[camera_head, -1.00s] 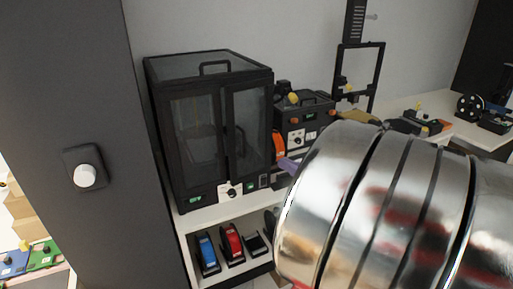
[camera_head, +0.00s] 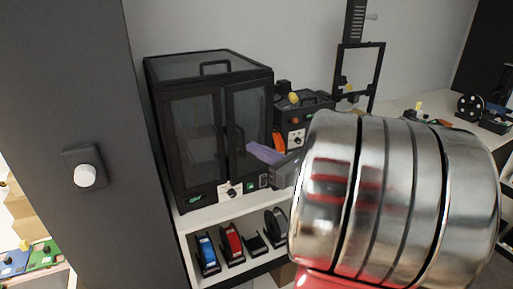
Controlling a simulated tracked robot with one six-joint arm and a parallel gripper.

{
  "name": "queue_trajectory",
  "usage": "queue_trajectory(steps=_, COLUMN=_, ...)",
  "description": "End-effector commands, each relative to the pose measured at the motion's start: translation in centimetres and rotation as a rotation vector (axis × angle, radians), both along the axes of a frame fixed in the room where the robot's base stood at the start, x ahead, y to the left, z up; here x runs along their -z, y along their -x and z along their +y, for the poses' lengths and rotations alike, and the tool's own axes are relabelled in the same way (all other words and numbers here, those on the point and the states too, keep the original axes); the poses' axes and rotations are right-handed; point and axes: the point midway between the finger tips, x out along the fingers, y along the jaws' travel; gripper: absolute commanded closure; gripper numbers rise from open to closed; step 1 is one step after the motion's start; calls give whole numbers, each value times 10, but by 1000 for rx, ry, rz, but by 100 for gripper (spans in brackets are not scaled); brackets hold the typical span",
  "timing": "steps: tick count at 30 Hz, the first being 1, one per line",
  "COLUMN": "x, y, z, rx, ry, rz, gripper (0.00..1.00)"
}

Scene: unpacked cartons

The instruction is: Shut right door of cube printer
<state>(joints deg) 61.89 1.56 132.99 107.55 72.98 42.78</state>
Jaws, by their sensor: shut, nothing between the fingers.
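The cube printer (camera_head: 207,190) is a black box-shaped enclosure with a dark clear top, standing on a white shelf. Its left door (camera_head: 191,140) and right door (camera_head: 245,110) are dark glass in black frames. The right door looks flush or nearly flush with the front; I cannot tell whether a small gap is left. My gripper (camera_head: 250,148) has purple fingers, shut and empty. The fingertips are in front of the lower middle of the right door, overlapping it in view; contact cannot be told. My arm comes in from the right and hides the area behind it.
Below the printer, a lower shelf holds a blue spool (camera_head: 207,252), a red spool (camera_head: 233,242) and a dark holder (camera_head: 256,243). A smaller black machine (camera_head: 297,122) and an open-frame printer (camera_head: 347,80) stand to the right. A dark wall panel with a white knob (camera_head: 86,175) is at left.

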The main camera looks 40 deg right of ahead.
Motion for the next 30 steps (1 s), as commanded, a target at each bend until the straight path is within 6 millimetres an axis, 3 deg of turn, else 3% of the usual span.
queue_trajectory(steps=6, x=0, y=-12, z=1, rx=0, ry=0, rz=0, gripper=100)
queue_trajectory(steps=18, x=0, y=-14, z=2, rx=0, ry=0, rz=0, gripper=100)
queue_trajectory(steps=30, x=0, y=-39, z=12, rx=0, ry=-1, rz=0, gripper=100)
